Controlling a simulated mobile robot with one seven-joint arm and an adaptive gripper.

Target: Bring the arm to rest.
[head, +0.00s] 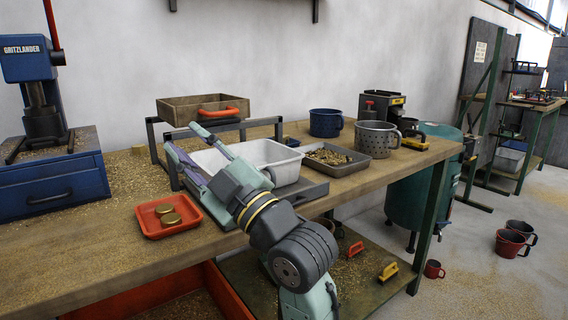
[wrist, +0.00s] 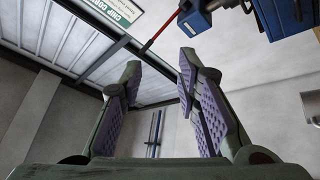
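My gripper (head: 181,137) is raised over the workbench (head: 105,262), in front of the white tub (head: 268,158) and partly covering it. Its fingers point up and away to the left. In the wrist view my gripper (wrist: 160,64) is open, with its purple-padded fingers apart and nothing between them. Behind them are only the wall, the ceiling and part of the blue drill press (wrist: 293,18).
A red tray (head: 147,225) with two brass discs lies left of my arm. A wooden box (head: 183,110) sits on a rack behind the gripper. A blue pot (head: 325,122), a perforated pot (head: 376,138) and a chip tray (head: 352,166) stand to the right.

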